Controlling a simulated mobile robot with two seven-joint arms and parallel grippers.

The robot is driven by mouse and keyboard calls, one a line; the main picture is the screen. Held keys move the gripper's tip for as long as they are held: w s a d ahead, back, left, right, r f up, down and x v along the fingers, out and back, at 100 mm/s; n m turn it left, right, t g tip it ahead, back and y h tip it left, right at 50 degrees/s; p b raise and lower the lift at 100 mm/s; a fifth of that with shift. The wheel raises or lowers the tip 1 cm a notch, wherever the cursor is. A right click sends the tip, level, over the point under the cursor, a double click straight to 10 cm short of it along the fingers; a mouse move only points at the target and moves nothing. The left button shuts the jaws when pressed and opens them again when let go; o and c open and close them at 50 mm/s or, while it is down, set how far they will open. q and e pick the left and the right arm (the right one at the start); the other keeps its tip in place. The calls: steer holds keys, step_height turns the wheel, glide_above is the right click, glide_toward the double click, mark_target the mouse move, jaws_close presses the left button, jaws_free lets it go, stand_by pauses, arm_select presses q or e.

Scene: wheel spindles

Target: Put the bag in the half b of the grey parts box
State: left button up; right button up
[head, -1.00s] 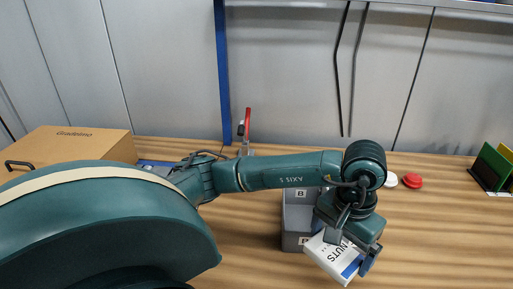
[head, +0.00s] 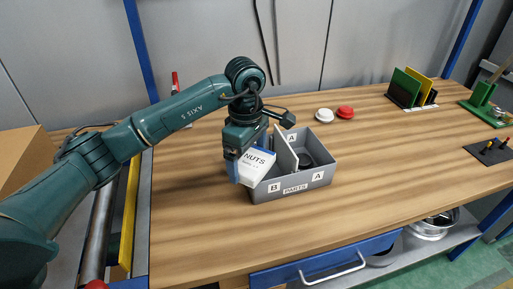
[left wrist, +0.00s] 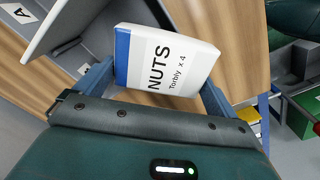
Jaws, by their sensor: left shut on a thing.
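The bag (head: 258,163) is a white packet with a blue band, marked NUTS. My left gripper (head: 240,170) is shut on it, and the left wrist view shows the bag (left wrist: 168,60) between both fingers. The grey parts box (head: 318,181) stands on the bench, split by a pale upright divider (head: 285,153). Half b is on the left, marked B, and half A is on the right. The bag is tilted at the left end of the box, near half b, and hides part of that half. Whether it touches the rim I cannot tell. My right gripper is not in view.
A dark round part (head: 304,160) lies in half A. A white disc (head: 324,115) and a red disc (head: 345,112) lie behind the box. Green and yellow panels (head: 412,86) stand at the back right.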

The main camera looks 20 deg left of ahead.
mark_target(256, 147)
arm_select(q)
steer(key=w+n, duration=0.1)
steer(key=n, duration=0.1)
steer(key=w+n, duration=0.2)
steer(key=n, duration=0.1)
steer(key=w+n+b, duration=0.1)
steer(key=n, duration=0.1)
steer(key=shift+w+d+r, duration=0.1)
steer(key=shift+w+d, duration=0.05)
steer(key=shift+d, duration=0.15)
steer(key=shift+w+f+n+b, duration=0.25)
steer(key=shift+f+n+b, duration=0.15)
steer(key=shift+f+n, duration=0.2)
steer(key=shift+w+f+n+b, duration=0.2)
steer(key=shift+f+n+b, duration=0.2)
steer(key=shift+f+n, duration=0.15)
step_height(256, 147, down, 5)
steer(key=b, duration=0.3)
steer(key=shift+r, duration=0.2)
steer(key=shift+f, duration=0.35)
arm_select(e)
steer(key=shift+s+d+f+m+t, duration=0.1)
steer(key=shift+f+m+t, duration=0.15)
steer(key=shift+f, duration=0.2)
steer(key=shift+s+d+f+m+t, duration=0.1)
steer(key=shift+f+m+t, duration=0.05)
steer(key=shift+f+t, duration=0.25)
